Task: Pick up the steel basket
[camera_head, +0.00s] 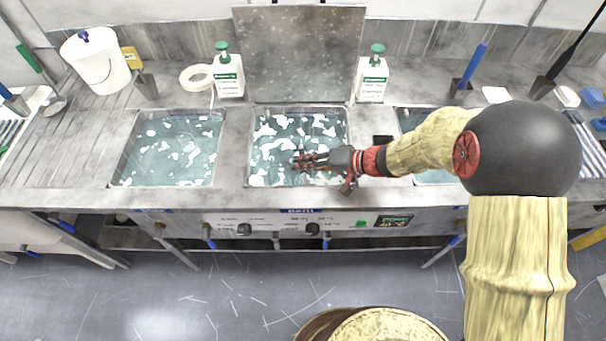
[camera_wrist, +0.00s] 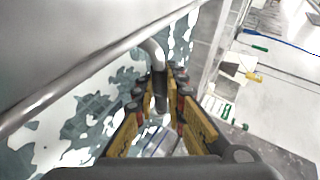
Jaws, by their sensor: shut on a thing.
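My gripper (camera_head: 305,160) is over the middle basin (camera_head: 352,130), low above the foamy water. In the wrist view, its fingers (camera_wrist: 160,88) are closed around a grey metal bar (camera_wrist: 155,55), which looks like the handle of the steel basket. The bar bends down between the fingertips. The basket's body is hard to make out; a faint mesh pattern (camera_wrist: 90,115) shows among white foam below. In the head view, my gripper and the foam hide most of what is held.
A raised speckled metal lid (camera_head: 298,50) stands behind the middle basin. Green-topped bottles (camera_head: 228,75) and (camera_head: 372,80) flank it. A left basin (camera_head: 170,145) holds foamy water; my arm partly covers a right basin (camera_head: 410,118). A white bucket (camera_head: 97,62) stands far left.

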